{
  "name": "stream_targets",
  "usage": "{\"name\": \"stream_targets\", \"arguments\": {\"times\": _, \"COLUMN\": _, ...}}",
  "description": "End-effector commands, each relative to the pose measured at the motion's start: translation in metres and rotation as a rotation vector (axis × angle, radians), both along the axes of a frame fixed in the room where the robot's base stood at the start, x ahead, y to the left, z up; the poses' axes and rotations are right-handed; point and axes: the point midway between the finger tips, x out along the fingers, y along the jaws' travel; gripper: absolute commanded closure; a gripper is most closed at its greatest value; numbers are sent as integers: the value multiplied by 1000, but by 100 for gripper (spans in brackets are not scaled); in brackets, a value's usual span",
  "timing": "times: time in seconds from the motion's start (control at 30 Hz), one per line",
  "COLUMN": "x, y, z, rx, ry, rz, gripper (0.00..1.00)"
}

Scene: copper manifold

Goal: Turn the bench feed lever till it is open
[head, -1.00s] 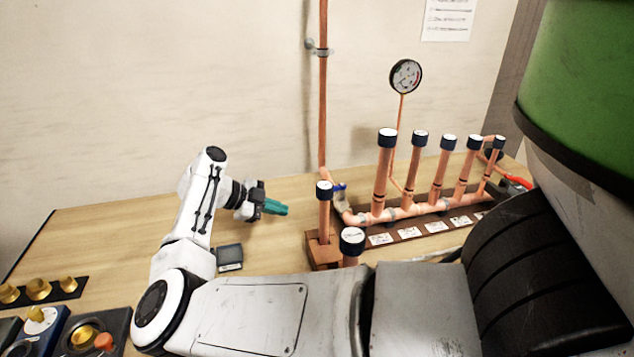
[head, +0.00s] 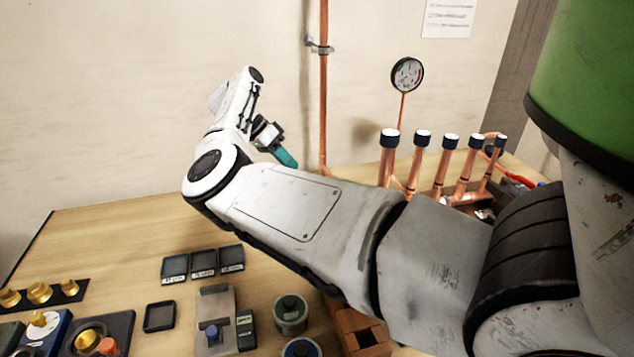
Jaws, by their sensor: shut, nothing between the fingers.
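My gripper (head: 285,157), with teal fingers, is raised above the back of the bench, left of the tall copper feed pipe (head: 323,100). Its fingers are together and hold nothing. The blue lever at the foot of this pipe is hidden behind my arm. The copper manifold, with several dark-capped upright pipes (head: 450,160), stands at the back right; its near left part is also covered by my arm. A red lever (head: 517,179) shows at the manifold's far right end, well away from my gripper. I cannot tell the angle of the blue lever.
A round gauge (head: 407,75) stands above the manifold. Small black trays (head: 203,263), a grey plate with a blue knob (head: 214,325), round cans (head: 291,313) and a wooden block (head: 362,330) lie in front. Brass fittings (head: 39,292) are at left. The back left bench is clear.

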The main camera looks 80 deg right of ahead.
Motion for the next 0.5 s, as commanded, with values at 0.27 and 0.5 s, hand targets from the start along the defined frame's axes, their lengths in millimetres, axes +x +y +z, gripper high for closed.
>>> {"name": "stream_targets", "arguments": {"times": 0.27, "x": -37, "y": -4, "z": -41, "rx": -1, "ry": 4, "rz": -3, "gripper": 100}}
{"name": "stream_targets", "arguments": {"times": 0.5, "x": -60, "y": 3, "z": -51, "rx": -3, "ry": 2, "rz": 0, "gripper": 100}}
